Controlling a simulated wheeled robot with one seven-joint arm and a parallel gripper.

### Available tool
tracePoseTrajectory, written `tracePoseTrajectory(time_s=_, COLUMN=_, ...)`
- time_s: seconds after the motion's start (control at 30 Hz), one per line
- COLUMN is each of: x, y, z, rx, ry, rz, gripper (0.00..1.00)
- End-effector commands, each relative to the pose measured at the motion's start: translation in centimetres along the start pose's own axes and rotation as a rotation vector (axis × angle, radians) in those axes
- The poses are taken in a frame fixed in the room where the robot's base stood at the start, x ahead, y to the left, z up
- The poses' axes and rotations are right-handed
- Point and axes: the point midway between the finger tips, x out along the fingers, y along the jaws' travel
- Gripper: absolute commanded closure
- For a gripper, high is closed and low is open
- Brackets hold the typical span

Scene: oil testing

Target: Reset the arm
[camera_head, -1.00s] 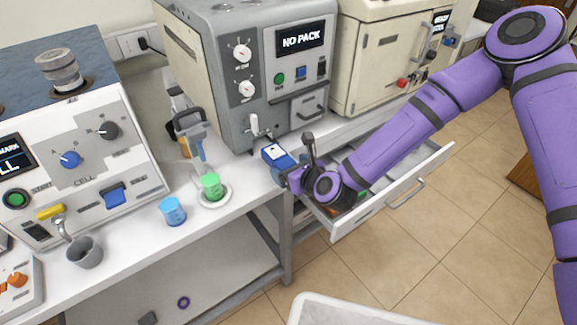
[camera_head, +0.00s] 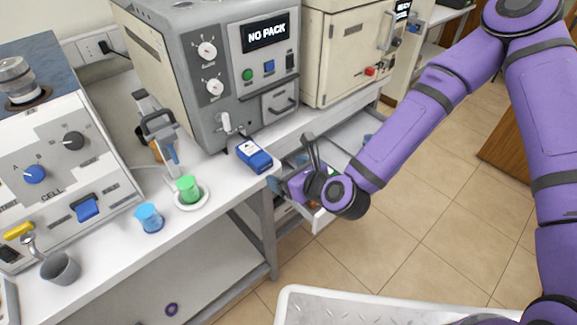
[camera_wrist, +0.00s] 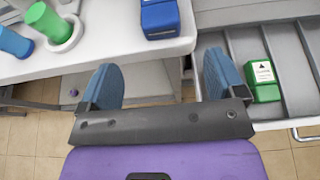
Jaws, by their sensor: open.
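My purple arm (camera_head: 415,125) reaches from the upper right toward the bench. My gripper (camera_wrist: 162,82) shows in the wrist view with its two blue fingers wide apart and nothing between them. In the head view, my gripper (camera_head: 288,184) is at the bench's right edge, just right of the blue pack (camera_head: 254,155) lying on the bench top. The blue pack also shows in the wrist view (camera_wrist: 160,18), ahead of the fingers and apart from them. A green pack (camera_wrist: 262,80) lies in the open drawer (camera_wrist: 285,65), to the right of the fingers.
A green cup (camera_head: 188,189) on a white dish and a blue cup (camera_head: 149,218) stand on the bench top (camera_head: 105,250). The grey machine (camera_head: 215,85) reads "NO PACK". A white tray (camera_head: 385,307) is at the bottom. The floor between is clear.

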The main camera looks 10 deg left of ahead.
Motion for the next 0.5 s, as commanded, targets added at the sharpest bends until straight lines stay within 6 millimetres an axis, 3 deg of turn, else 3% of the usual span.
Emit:
tracePoseTrajectory(time_s=0.27, x=0.0, y=-0.2, z=0.1, rx=-0.023, ry=0.004, rz=0.002, gripper=0.11)
tracePoseTrajectory(time_s=0.5, x=-0.9, y=-2.1, z=0.8, rx=-0.307, ry=0.071, rz=0.042, gripper=0.11)
